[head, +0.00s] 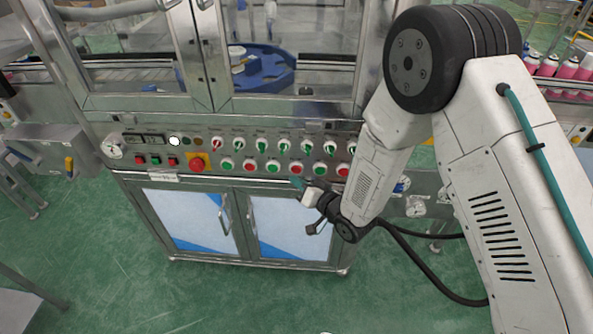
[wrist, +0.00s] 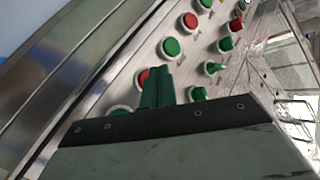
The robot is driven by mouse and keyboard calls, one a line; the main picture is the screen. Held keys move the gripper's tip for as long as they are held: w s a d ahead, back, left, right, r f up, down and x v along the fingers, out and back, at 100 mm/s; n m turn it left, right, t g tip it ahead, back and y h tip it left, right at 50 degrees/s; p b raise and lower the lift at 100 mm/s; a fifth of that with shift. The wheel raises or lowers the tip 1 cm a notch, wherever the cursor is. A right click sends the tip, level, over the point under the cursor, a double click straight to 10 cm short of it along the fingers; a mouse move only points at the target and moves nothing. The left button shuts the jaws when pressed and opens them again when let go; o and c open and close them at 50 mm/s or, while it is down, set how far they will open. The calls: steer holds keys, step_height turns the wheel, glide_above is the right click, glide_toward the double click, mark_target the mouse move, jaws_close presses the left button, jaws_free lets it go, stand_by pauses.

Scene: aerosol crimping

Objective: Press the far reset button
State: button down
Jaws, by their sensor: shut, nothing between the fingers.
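The control panel (head: 210,150) on the machine front carries a lower row of round red and green push buttons. No label marking a reset button is legible, so I cannot tell which is the far one. My gripper (head: 297,183) is shut and empty, with its green fingertips just in front of the panel by the lower row. In the wrist view, my gripper's fingers (wrist: 157,85) partly cover a red button (wrist: 142,76). A green button (wrist: 170,47) and another red button (wrist: 190,20) lie beyond it. I cannot tell whether the fingertips touch the panel.
A row of green selector knobs (wrist: 225,44) runs above the buttons. A large red mushroom button (head: 196,163) sits left on the panel, past small square buttons (head: 155,160). Cabinet doors (head: 290,225) are below and glass doors above. Green floor in front is open.

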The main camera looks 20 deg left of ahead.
steer(key=shift+s+d, duration=0.25)
steer(key=shift+s, duration=0.8)
steer(key=shift+s+d, duration=0.2)
steer(key=shift+s, duration=0.8)
